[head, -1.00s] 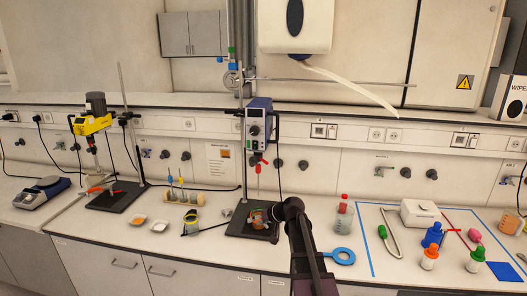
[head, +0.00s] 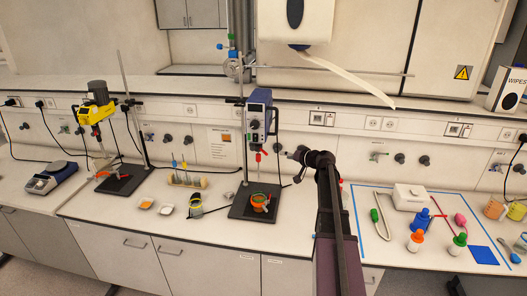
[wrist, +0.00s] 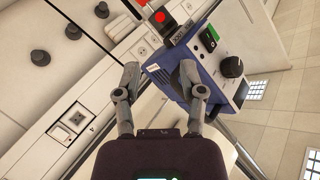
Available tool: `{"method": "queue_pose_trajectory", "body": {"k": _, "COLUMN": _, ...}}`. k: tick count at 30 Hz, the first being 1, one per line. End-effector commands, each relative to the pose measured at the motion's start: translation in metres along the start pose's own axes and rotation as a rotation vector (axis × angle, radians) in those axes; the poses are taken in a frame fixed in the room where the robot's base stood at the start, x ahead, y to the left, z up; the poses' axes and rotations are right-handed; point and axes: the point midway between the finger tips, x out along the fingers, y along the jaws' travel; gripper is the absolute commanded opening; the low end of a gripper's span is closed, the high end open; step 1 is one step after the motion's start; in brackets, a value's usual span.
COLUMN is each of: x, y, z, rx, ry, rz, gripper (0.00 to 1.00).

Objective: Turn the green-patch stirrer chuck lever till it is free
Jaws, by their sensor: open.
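The blue stirrer (head: 259,112) hangs on a stand at the middle of the bench. Its body (wrist: 172,72) fills the upper middle of the wrist view, with a green patch (wrist: 210,37) on its front and a dark knob. Below the body, a small red chuck lever (head: 264,153) shows in the head view. Red parts at the chuck (wrist: 160,17) show at the top of the wrist view. My gripper (head: 293,153) is right of the chuck, apart from it in the head view. In the wrist view, its fingers (wrist: 160,78) are spread and empty, with the stirrer beyond them.
An orange-and-green vessel (head: 260,201) stands on the dark stand base under the stirrer. A yellow stirrer (head: 97,114) stands at the left. A blue-taped area with bottles and a white box (head: 410,196) lies to the right. A wall dispenser hangs above.

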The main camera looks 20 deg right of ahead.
Motion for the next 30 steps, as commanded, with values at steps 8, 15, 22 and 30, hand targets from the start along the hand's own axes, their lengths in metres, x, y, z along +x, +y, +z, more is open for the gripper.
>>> {"method": "queue_pose_trajectory", "body": {"k": 8, "x": 0.001, "y": 0.000, "z": 0.001, "rx": 0.000, "ry": -0.001, "rz": 0.000, "gripper": 0.52}}
{"method": "queue_pose_trajectory", "body": {"k": 15, "x": 0.012, "y": 0.001, "z": 0.001, "rx": 0.000, "ry": -0.003, "rz": -0.001, "gripper": 0.52}}
{"method": "queue_pose_trajectory", "body": {"k": 22, "x": 0.039, "y": 0.002, "z": 0.001, "rx": 0.000, "ry": -0.002, "rz": -0.001, "gripper": 0.52}}
{"method": "queue_pose_trajectory", "body": {"k": 30, "x": 0.080, "y": 0.002, "z": 0.002, "rx": 0.000, "ry": -0.003, "rz": -0.002, "gripper": 0.52}}
